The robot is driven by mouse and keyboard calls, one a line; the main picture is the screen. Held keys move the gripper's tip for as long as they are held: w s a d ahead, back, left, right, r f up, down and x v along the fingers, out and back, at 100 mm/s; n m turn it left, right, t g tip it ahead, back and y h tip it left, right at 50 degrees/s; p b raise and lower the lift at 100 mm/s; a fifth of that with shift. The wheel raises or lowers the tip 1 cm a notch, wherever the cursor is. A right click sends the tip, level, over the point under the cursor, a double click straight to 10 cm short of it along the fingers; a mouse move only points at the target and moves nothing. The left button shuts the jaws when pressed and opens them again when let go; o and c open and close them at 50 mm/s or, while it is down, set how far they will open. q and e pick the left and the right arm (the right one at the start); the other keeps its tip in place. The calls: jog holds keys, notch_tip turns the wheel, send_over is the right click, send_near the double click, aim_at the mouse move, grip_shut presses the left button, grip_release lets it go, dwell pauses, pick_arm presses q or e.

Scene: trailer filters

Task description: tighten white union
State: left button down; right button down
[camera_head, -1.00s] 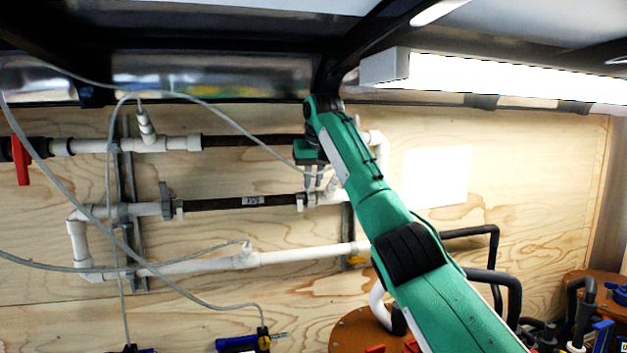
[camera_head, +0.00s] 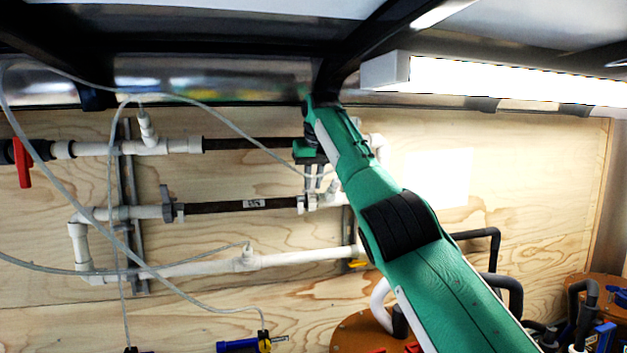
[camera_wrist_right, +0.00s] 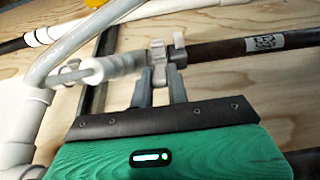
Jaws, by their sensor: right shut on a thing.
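The white union (camera_head: 303,203) sits at the right end of the dark labelled filter pipe (camera_head: 225,206) on the plywood wall. In the right wrist view the union (camera_wrist_right: 159,54) shows as a pale ribbed collar beside the dark pipe (camera_wrist_right: 220,50). My right gripper (camera_head: 313,191) reaches it from above in the head view. In the wrist view its two grey fingers (camera_wrist_right: 161,80) are shut on the union, one on each side. The fingers partly cover the collar. My left gripper is in neither view.
A grey union (camera_head: 167,203) is at the dark pipe's left end. Thin grey hoses (camera_head: 190,97) loop in front of the piping. A white pipe (camera_head: 300,256) runs below, and a red valve handle (camera_head: 22,163) is at far left. Bare plywood lies right of the piping.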

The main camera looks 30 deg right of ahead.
jog(key=shift+r, duration=0.2)
jog(key=c, duration=1.7)
grip_release()
jog(key=o, duration=0.3)
jog(key=shift+f, duration=0.1)
jog(key=shift+o, duration=0.2)
jog(key=shift+w+f, duration=0.1)
jog(key=shift+w, duration=0.05)
jog(key=shift+r, duration=0.6)
jog(key=s+a+b, duration=0.3)
jog(key=s+b, duration=0.9)
jog(key=b, duration=0.6)
